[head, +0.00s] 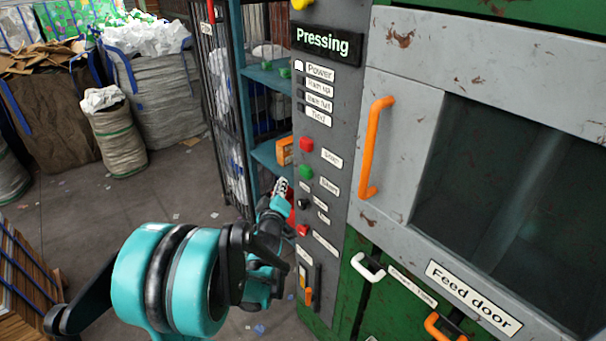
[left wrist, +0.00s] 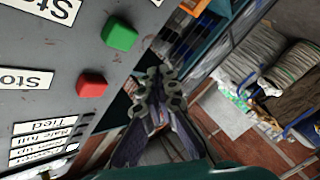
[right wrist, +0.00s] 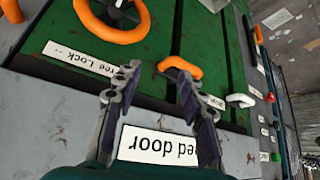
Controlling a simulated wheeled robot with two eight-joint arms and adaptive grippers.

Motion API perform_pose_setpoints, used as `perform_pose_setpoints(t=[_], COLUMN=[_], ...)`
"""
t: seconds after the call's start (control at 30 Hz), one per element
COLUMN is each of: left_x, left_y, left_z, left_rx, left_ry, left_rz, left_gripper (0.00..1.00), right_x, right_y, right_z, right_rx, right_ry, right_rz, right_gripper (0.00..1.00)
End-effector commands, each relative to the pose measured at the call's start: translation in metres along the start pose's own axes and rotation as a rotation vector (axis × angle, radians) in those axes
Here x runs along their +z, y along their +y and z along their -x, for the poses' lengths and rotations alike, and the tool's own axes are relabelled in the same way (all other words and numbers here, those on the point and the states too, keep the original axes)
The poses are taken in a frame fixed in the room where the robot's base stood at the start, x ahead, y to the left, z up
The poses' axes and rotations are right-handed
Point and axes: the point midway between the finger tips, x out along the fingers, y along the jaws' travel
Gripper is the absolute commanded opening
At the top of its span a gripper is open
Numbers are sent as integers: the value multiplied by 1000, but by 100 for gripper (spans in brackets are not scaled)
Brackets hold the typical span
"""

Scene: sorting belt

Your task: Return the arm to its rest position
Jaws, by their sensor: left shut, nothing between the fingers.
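My left arm reaches forward across the lower middle of the head view. Its gripper (head: 282,190) is beside the left part of the grey "Pressing" panel (head: 341,75), near the lower buttons. In the left wrist view its fingers (left wrist: 160,82) are together with nothing between them. A green button (left wrist: 120,33) and a red button (left wrist: 92,86) lie to their left, apart from them. My right gripper (right wrist: 157,82) shows only in the right wrist view. Its fingers are apart and empty, in front of the machine's "Feed door" label (right wrist: 160,143).
An orange door handle (head: 374,148), a white handle (head: 367,268) and a lower orange handle (right wrist: 180,67) stick out from the machine. A teal shelf rack (head: 268,76) stands behind the left gripper. Filled sacks (head: 150,97) stand at the left; the floor (head: 165,195) between is mostly clear.

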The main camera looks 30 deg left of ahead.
Motion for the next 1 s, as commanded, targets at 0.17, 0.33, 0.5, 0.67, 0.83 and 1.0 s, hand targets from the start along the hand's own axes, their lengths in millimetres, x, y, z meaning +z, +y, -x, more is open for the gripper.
perform_pose_setpoints(t=[0.17, 0.33, 0.5, 0.67, 0.83, 1.0], left_x=[0, 0, 1, 13, 43, 80], left_y=[0, 0, 2, 15, 32, 37], left_z=[0, 0, 2, 21, 76, 150], left_rx=[0, 0, -4, -52, -135, -167], left_ry=[0, 0, -5, -72, -253, -488], left_rz=[0, 0, -7, -93, -301, -539], left_gripper=[0, 0, 0, 0, 0, 0], right_x=[0, 0, 0, 0, 0, 0], right_y=[0, 0, 0, 0, 0, 0], right_z=[0, 0, 0, 0, 0, 0], right_rx=[0, 0, 0, 0, 0, 0], right_ry=[0, 0, 0, 0, 0, 0], right_rz=[0, 0, 0, 0, 0, 0], right_gripper=[40, 40, 40, 40, 40, 40])
